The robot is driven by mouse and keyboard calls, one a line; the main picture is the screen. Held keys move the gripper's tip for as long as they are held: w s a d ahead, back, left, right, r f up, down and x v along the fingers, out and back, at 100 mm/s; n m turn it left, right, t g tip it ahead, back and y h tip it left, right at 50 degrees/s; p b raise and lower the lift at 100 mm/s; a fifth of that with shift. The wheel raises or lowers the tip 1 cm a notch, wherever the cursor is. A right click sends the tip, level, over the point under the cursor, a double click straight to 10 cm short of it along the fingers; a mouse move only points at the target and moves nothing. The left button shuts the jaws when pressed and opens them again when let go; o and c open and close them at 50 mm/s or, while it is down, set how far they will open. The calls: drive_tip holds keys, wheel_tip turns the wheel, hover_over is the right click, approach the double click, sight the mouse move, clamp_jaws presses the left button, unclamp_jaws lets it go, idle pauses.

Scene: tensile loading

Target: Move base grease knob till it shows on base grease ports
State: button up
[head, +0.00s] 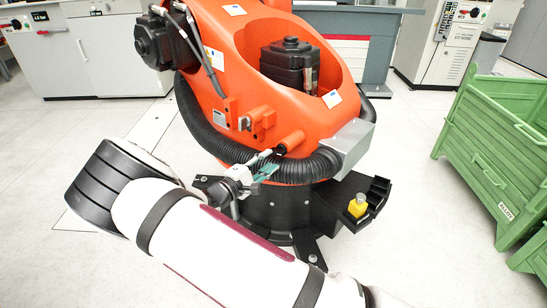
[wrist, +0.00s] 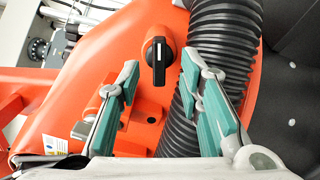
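The base grease knob (wrist: 159,62) is a black knob with a white pointer line, mounted on the orange robot base (wrist: 80,95). In the wrist view its handle stands about vertical in the picture. My gripper (wrist: 161,66) is open, with one green-padded finger on each side of the knob and gaps between. In the head view my gripper (head: 266,172) is in front of the lower orange body (head: 225,85). The knob cannot be made out clearly there. No readable port label shows around the knob.
A black ribbed hose (wrist: 215,65) runs just right of the knob, behind the right finger. Orange protrusions lie at its left. In the head view, a yellow item (head: 358,206) sits in a black tray and green crates (head: 500,150) stand at right. Floor between is clear.

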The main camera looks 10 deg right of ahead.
drive_tip(key=shift+v, duration=1.6)
